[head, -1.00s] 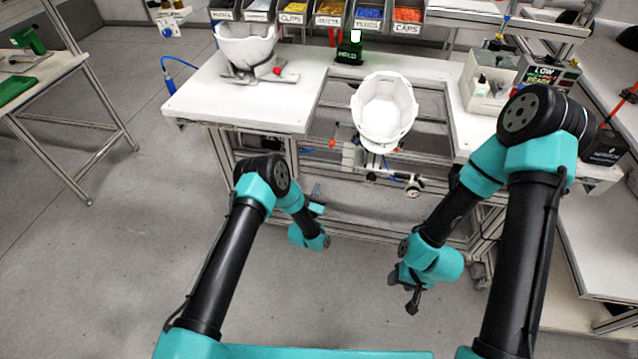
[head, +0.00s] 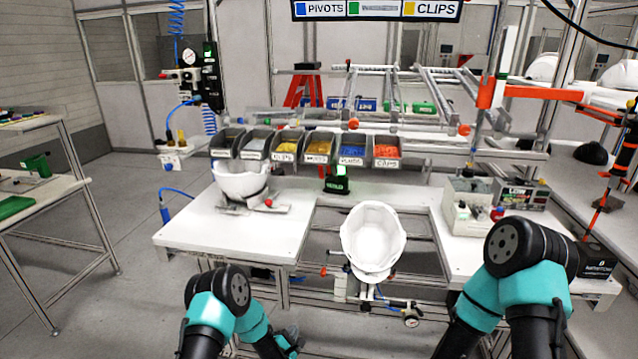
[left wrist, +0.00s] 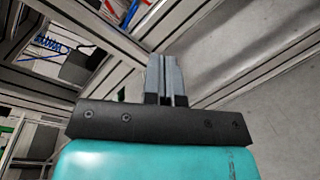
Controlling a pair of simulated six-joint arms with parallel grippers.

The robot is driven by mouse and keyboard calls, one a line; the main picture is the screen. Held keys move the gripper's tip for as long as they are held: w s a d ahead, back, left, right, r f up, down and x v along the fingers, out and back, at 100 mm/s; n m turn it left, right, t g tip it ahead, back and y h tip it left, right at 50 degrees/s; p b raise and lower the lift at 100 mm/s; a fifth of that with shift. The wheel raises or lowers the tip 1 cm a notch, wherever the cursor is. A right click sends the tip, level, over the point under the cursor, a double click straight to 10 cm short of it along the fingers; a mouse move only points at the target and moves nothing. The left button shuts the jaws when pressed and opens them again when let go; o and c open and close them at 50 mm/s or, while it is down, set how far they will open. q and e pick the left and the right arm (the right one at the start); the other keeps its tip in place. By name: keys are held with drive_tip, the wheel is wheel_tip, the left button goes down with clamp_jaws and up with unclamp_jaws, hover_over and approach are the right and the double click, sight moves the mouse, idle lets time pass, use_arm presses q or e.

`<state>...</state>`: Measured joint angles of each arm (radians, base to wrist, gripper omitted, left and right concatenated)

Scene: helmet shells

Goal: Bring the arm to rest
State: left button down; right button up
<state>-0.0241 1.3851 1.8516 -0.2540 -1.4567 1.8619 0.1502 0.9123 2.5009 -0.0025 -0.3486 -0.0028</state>
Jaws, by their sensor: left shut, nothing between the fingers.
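My left arm comes in low at the left of the head view, in front of the bench. Its gripper (head: 290,335) shows small and dark at the bottom edge, below bench-top height. In the left wrist view the two grey fingers (left wrist: 166,76) are together with nothing between them. My right arm stands at the lower right of the head view, and its gripper is out of the picture. A white helmet shell (head: 372,238) sits in the bench's cut-out. Another white shell (head: 240,180) rests in a stand on the left of the bench.
The white bench (head: 215,240) lies in front of me, its frame (left wrist: 110,40) close to my left gripper in the wrist view. Parts bins (head: 318,147) line its back. A grey box (head: 467,205) stands on its right. Open floor (head: 110,325) lies to the left.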

use_arm(q)
drive_tip(key=s+a+r+m+g, duration=0.1)
drive_tip(key=s+a+m+g, duration=0.3)
drive_tip(key=s, duration=0.6)
drive_tip(key=s+a+r+m+g+y, duration=0.1)
drive_tip(key=s+a+m+g, duration=0.4)
drive_tip(key=s+m, duration=0.4)
drive_tip(key=s+a+r+m+g, duration=0.1)
drive_tip(key=s+a+m+g, duration=0.3)
drive_tip(key=s, duration=0.9)
drive_tip(key=m+g, duration=0.2)
drive_tip(key=shift+s+a+m, duration=0.15)
drive_tip(key=shift+s+m, duration=0.1)
drive_tip(key=shift+m, duration=0.15)
drive_tip(key=shift+y, duration=0.3)
